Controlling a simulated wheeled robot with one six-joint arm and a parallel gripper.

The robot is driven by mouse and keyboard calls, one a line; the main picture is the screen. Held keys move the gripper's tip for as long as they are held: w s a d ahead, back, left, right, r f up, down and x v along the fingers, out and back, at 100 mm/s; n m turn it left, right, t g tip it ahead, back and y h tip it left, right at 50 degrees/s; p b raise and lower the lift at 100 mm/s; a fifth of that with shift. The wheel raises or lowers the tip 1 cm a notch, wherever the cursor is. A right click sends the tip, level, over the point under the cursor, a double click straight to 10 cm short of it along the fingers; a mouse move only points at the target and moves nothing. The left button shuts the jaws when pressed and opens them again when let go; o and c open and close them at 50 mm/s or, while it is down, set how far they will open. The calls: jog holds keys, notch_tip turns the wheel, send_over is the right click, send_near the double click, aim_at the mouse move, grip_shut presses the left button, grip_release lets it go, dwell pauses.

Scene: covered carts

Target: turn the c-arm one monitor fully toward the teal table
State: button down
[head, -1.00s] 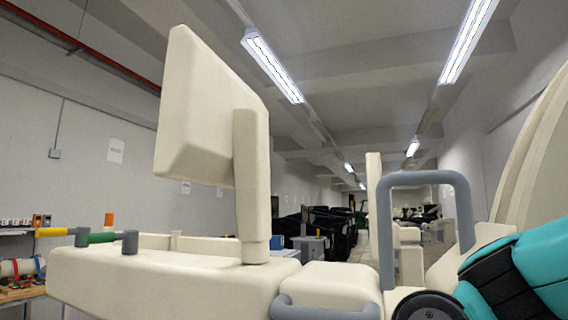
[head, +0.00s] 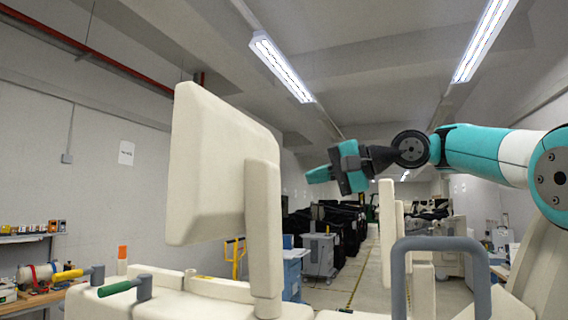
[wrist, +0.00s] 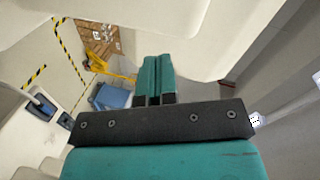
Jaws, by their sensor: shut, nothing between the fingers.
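The c-arm monitor is a cream, thick flat panel (head: 215,170) on an upright cream post (head: 264,240), at left centre in the head view. Its broad face points left and its edge is angled toward me. My gripper (head: 318,174) is raised to the right of the panel and post, with teal fingers shut and empty, pointing left. It appears apart from the monitor. In the wrist view the shut fingers (wrist: 158,80) lie among large cream surfaces; I cannot tell which of these is the monitor. I cannot make out a teal table.
A workbench (head: 30,298) stands far left. A blue cart (head: 292,272) and a yellow pallet truck (head: 235,258) stand behind. The aisle (head: 345,290) shows bare floor.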

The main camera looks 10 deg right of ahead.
jog(key=w+d+m+y+p, duration=0.3)
jog(key=w+d+p, duration=0.2)
jog(key=w+d, duration=0.3)
jog(key=w+f+p+x, duration=0.1)
jog(key=p+x, duration=0.2)
jog(key=x, duration=1)
jog(key=shift+w+f, duration=0.1)
